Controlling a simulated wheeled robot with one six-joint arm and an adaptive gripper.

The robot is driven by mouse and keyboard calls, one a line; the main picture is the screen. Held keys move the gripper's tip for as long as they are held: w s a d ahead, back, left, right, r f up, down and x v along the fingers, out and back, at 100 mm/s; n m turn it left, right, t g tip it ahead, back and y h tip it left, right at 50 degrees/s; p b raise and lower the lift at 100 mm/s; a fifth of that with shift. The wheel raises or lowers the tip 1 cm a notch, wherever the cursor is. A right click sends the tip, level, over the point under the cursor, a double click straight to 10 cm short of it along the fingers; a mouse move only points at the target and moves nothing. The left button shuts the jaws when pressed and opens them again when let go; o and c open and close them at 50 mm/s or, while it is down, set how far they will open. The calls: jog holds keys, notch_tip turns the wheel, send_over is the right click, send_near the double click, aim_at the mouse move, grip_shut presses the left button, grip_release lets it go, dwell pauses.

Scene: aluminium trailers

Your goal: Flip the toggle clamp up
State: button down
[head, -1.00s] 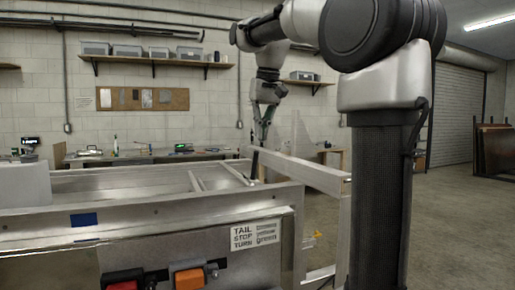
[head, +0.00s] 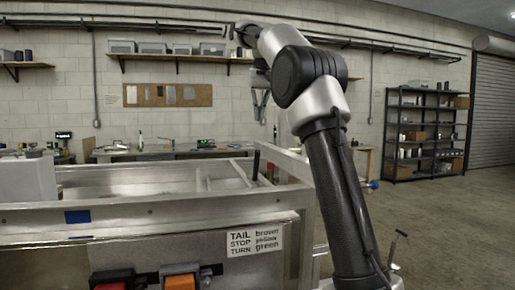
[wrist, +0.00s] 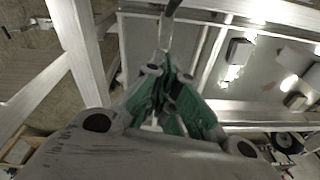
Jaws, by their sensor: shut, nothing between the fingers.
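A dark upright handle (head: 256,162), which looks like the toggle clamp's lever, stands at the trailer's rail in the head view. Its base is too small to make out. In the wrist view, a metal bar with a dark end (wrist: 171,10), probably the same lever, points up the picture just ahead of my fingertips. My gripper (head: 261,116) hangs above the handle, apart from it in the head view. In the wrist view its green-sided fingers (wrist: 163,62) come together, shut and empty. I cannot tell from the wrist view whether the tips touch the bar.
The aluminium trailer (head: 150,212) fills the lower left, with a lettered label (head: 254,241) on its side. A workbench (head: 180,153) stands along the back wall and a black shelf rack (head: 425,130) at the right. Floor at the right is largely clear.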

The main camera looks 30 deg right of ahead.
notch_tip(320, 180, down, 11)
jog(key=s+a, duration=0.1)
jog(key=s, duration=0.1)
jog(key=shift+a, duration=0.35)
jog(key=shift+s, duration=0.2)
jog(key=shift+s+t, duration=0.25)
jog(key=shift+t, duration=0.15)
